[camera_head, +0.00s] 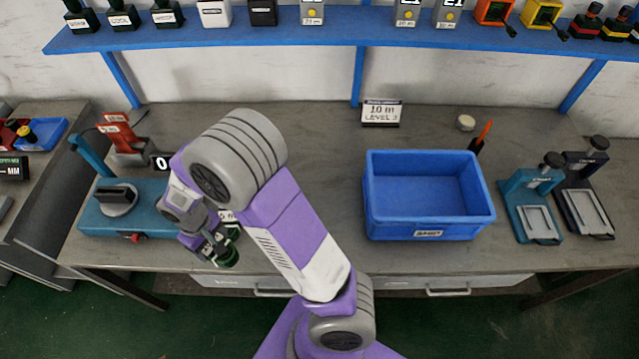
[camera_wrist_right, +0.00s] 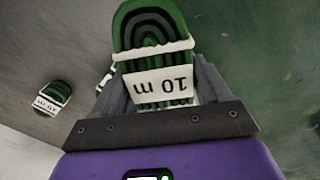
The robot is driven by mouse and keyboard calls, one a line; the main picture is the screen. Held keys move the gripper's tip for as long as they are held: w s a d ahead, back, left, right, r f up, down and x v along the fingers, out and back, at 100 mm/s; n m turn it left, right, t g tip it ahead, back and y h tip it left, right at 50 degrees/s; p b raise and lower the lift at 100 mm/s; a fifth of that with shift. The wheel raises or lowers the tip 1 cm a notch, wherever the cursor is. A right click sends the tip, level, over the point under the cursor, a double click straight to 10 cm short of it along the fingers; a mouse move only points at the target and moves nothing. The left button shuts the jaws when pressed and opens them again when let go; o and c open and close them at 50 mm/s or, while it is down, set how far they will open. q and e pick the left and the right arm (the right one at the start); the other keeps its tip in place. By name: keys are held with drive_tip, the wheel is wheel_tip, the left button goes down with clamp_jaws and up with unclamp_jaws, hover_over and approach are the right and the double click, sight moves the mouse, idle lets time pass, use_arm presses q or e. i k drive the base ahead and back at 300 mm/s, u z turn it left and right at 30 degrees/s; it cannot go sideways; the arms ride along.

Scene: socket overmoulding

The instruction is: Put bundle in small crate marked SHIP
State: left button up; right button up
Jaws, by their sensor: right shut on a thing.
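The bundle (camera_wrist_right: 155,60) is a green coiled cable with white ties and a "10 m" label. My right gripper (camera_wrist_right: 160,95) is shut on it. In the head view this gripper (camera_head: 212,248) is at the left, over the bench's front edge, with the green bundle (camera_head: 226,258) at its tip. The blue crate (camera_head: 480,228), labelled SHIP, stands on the bench to the right, well apart from the gripper. It is open-topped and looks empty. My left gripper is not in view.
Another labelled green bundle (camera_wrist_right: 52,98) lies on the bench. A teal coiling device (camera_head: 100,222) stands at the left. A sign (camera_head: 381,112) reads 10 m, level 3. Two small presses (camera_head: 532,205) stand right of the crate. The bench between arm and crate is clear.

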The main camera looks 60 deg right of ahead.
sight(402, 213)
drive_tip(key=u, duration=0.55)
drive_tip(key=k, duration=0.95)
drive_tip(key=z, duration=0.75)
drive_tip(key=k, duration=0.65)
drive_tip(key=z, duration=0.7)
drive_tip(key=i, duration=1)
